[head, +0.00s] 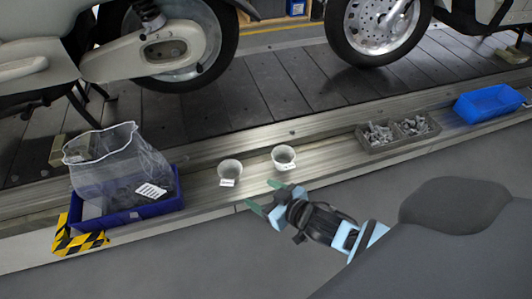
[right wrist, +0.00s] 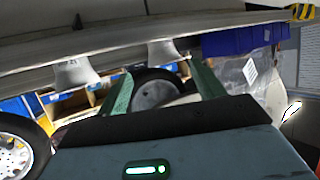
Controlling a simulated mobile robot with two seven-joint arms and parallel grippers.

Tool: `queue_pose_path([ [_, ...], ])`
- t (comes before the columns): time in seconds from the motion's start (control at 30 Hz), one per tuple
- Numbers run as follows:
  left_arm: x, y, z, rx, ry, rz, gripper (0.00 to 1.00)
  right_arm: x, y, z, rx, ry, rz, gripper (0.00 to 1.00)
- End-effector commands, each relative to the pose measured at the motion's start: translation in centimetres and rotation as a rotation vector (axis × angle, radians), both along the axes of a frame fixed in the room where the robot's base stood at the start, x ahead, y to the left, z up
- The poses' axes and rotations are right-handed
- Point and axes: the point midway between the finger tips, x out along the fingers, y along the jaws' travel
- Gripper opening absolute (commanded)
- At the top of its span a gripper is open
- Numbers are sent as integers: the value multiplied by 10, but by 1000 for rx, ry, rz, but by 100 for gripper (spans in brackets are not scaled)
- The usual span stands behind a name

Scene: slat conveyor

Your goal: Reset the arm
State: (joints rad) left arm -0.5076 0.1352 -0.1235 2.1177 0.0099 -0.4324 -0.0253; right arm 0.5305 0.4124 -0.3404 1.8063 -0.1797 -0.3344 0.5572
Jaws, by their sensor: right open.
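My right gripper (head: 262,198) is in the head view, just in front of the ledge and below two small white cups. Its two green fingers are spread apart with nothing between them. It also shows in the right wrist view (right wrist: 160,85), with the fingers apart. The left cup (head: 230,172) and the right cup (head: 284,157) stand upright on the metal ledge (head: 330,165), each with a white label. The fingertips are near the cups but appear apart from them. My left gripper is not in view.
A dark blue bin (head: 130,215) with a clear plastic bag (head: 115,165) stands left on the ledge. A grey tray (head: 398,133) of metal parts and an empty blue bin (head: 487,103) stand right. Scooters stand on the slat conveyor (head: 270,95) behind. Floor in front is clear.

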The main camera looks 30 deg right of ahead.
Motion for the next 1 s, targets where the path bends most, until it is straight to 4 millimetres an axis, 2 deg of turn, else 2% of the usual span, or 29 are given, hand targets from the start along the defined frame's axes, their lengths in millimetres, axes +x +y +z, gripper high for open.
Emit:
queue_pose_path([
  [0.57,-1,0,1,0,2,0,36,-2,-1,1,0,0,0,68],
  [0.67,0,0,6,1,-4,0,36,-6,0,5,1,5,-1,68],
  [0.77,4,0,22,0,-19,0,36,-21,2,15,2,23,-1,68],
  [1.0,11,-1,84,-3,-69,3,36,-88,10,48,-2,109,-3,68],
])
